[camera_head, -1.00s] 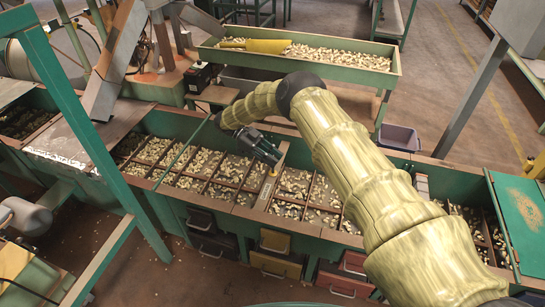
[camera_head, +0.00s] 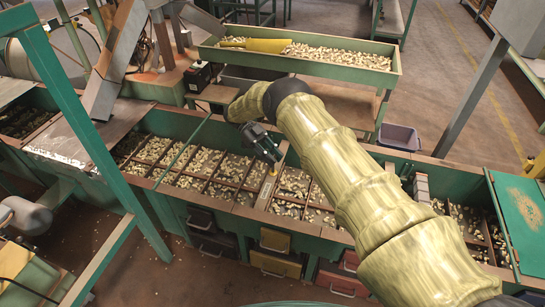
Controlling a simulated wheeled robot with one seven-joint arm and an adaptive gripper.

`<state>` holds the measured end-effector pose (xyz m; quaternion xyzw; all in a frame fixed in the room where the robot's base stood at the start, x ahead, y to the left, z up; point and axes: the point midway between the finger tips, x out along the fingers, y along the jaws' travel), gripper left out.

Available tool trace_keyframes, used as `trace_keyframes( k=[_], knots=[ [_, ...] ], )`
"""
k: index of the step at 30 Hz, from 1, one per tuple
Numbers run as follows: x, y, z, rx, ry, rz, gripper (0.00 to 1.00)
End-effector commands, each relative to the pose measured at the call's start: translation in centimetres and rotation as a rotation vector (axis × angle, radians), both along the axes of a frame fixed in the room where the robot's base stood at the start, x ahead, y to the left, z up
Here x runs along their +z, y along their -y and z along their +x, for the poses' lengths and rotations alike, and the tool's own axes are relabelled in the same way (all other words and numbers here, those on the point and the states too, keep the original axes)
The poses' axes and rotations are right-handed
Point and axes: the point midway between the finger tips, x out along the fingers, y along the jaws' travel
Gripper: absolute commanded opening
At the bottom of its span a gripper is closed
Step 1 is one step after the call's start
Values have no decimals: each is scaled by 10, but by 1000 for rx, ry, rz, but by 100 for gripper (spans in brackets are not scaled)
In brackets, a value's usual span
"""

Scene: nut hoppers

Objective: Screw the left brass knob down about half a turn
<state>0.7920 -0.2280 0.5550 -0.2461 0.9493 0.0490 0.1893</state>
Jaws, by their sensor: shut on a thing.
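My gripper (camera_head: 273,163) reaches down over the hopper row, at the top of a tan divider strip (camera_head: 265,192) between two sections. It is shut on the left brass knob (camera_head: 273,172), of which only a small yellow bit shows below the fingertips. The rest of the knob is hidden by the fingers. The thread and how far down the knob sits are too small to tell. No second knob can be made out; my arm covers much of the row to the right.
Nut-filled compartments (camera_head: 205,162) lie on both sides of the gripper. A green frame post (camera_head: 95,130) stands at the left. A raised green trough (camera_head: 398,68) of nuts stands behind. Drawers (camera_head: 275,240) line the front below.

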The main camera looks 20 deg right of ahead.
Motion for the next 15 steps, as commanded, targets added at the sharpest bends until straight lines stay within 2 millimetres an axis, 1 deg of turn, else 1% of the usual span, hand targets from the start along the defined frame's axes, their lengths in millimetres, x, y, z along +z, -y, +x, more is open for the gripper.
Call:
trace_keyframes(
  k=[5, 6, 8, 9, 15],
  knots=[
    [0, 1, 0, 0, 0, -1, 0],
    [0, 1, 0, 0, 0, -1, 27],
    [0, 1, 0, 0, 0, -1, 38],
    [0, 1, 0, 0, 0, -1, 45],
    [0, 0, 0, 1, -1, -1, 46]
  ],
)
